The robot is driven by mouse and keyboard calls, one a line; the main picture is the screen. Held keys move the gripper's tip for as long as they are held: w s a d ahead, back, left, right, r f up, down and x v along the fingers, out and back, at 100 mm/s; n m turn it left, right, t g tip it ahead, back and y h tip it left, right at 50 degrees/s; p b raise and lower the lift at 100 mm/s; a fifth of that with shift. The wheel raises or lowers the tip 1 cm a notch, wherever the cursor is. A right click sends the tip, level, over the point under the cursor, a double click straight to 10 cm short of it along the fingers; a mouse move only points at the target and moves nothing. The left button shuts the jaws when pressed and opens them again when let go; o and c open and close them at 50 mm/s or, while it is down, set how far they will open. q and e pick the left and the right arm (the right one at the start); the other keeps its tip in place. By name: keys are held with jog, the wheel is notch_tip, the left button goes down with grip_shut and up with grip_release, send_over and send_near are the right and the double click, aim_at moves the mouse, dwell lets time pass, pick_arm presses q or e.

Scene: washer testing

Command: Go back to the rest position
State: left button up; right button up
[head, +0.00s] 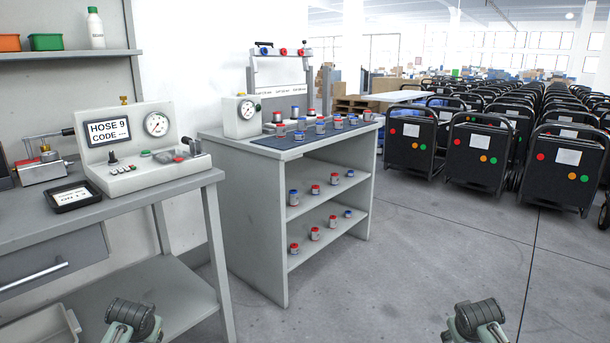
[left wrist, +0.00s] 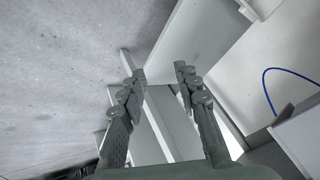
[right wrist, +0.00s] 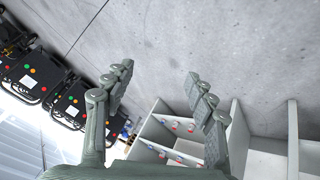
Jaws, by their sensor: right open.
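In the head view, parts of my two arms show at the bottom edge, left and right, and no fingers are visible there. In the left wrist view, my left gripper (left wrist: 158,74) has its two fingers apart with nothing between them. Grey bench parts and floor lie beyond it. In the right wrist view, my right gripper (right wrist: 160,75) is open and empty, its fingers wide apart over bare floor. Neither gripper touches anything that I can see.
A bench (head: 40,225) with a HOSE 9 test box (head: 140,155) stands at left. A shelf unit (head: 240,210) with small red and blue jars stands in the middle. Black wheeled machines (head: 480,155) fill the right back. The floor (head: 420,250) at front right is clear.

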pick_arm(q)
jog(key=s+d+f+g, duration=0.1)
jog(key=s+d+f, duration=0.2)
jog(key=s, duration=0.7)
jog(key=s+d+f+g+h, duration=0.1)
jog(key=s+d+f, duration=0.3)
jog(key=s, duration=0.7)
jog(key=s+d+f+g+h, duration=0.1)
jog(key=s+d+f, duration=0.2)
jog(key=s, duration=0.8)
notch_tip(320, 180, down, 3)
jog(key=shift+s+d+r+m, duration=0.1)
jog(key=shift+s+d+m, duration=0.2)
jog(key=shift+m, duration=0.1)
pick_arm(e)
jog(key=s+a+f+g, duration=0.1)
jog(key=s+a+f, duration=0.2)
jog(key=s, duration=0.7)
jog(key=s+a+f+g+y, duration=0.1)
jog(key=s+a+f, duration=0.3)
jog(key=s, duration=0.7)
jog(key=s+a+f+g+y, duration=0.1)
jog(key=s+a+f, duration=0.2)
jog(key=s, duration=0.8)
notch_tip(320, 180, down, 3)
jog(key=shift+s+a+r+n, duration=0.1)
jog(key=shift+s+a+n, duration=0.2)
jog(key=shift+n, duration=0.1)
